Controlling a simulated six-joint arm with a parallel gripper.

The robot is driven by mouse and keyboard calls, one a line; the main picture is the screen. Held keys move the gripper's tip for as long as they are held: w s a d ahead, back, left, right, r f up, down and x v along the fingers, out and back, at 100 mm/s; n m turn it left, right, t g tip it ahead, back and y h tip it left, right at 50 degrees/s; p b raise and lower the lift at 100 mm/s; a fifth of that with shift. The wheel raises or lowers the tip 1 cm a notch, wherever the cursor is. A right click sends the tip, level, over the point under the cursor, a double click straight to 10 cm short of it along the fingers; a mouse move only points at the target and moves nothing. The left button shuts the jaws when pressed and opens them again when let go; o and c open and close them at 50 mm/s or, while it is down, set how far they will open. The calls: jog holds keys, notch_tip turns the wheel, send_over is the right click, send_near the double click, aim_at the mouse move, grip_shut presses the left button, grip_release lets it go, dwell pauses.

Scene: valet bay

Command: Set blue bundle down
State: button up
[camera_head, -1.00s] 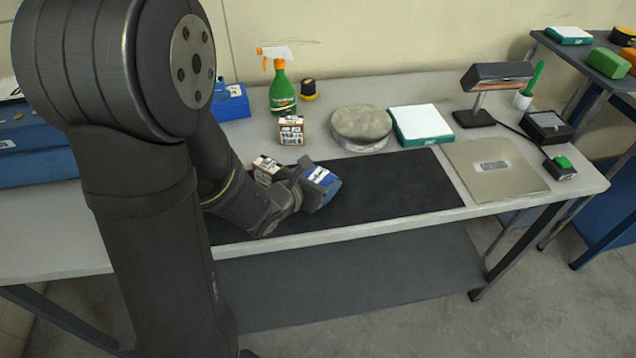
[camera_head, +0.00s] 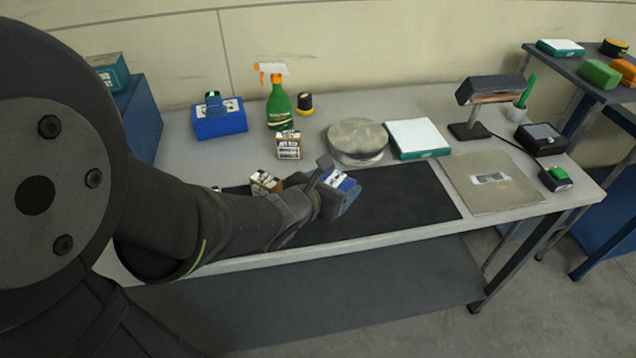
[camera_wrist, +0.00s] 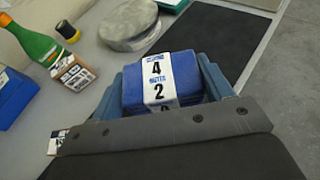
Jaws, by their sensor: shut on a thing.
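The blue bundle (camera_head: 341,181) with a white printed band is held at the end of my arm, over the black mat (camera_head: 405,200). My gripper (camera_head: 336,192) is shut on it. In the wrist view the blue bundle (camera_wrist: 188,86) sits between the two blue-grey fingers of my gripper (camera_wrist: 163,88), its band reading 4 and 2. I cannot tell how far its underside is from the mat. My arm hides the left part of the mat.
A brown bundle (camera_head: 264,183) is just left of my gripper; another (camera_head: 288,146) stands behind. A round grey disc (camera_head: 357,140), white-topped green pad (camera_head: 418,137), blue box (camera_head: 220,120) and spray bottle (camera_head: 279,108) line the back. The mat's right part is clear, beside a beige plate (camera_head: 478,198).

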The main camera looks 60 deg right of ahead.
jog(key=s+a+r, duration=0.1)
jog(key=s+r, duration=0.2)
jog(key=s, duration=0.2)
jog(key=w+d+r+m+g, duration=0.1)
jog(key=w+d+r+g, duration=0.15)
jog(key=d, duration=0.95)
jog(key=w+d+r+m+g, duration=0.15)
jog(key=d+r, duration=0.25)
jog(key=d, duration=0.8)
jog(key=w+d+f+m+g+y, duration=0.1)
jog(key=w+d+f, duration=0.25)
jog(key=d, duration=0.35)
jog(key=w+d+f+m, duration=0.1)
jog(key=w+d+f, duration=0.2)
jog(key=w+d, duration=0.3)
jog(key=w+d+f, duration=0.1)
jog(key=w+f, duration=0.1)
jog(key=w, duration=0.1)
jog(key=w+d+f, duration=0.1)
jog(key=w+f, duration=0.1)
jog(key=w, duration=0.1)
jog(key=w+d+f, duration=0.1)
jog(key=w+f, duration=0.1)
jog(key=w, duration=0.2)
jog(key=shift+d+f, duration=0.3)
jog(key=shift+d, duration=0.1)
jog(key=shift+f, duration=2.05)
jog(key=shift+f, duration=0.15)
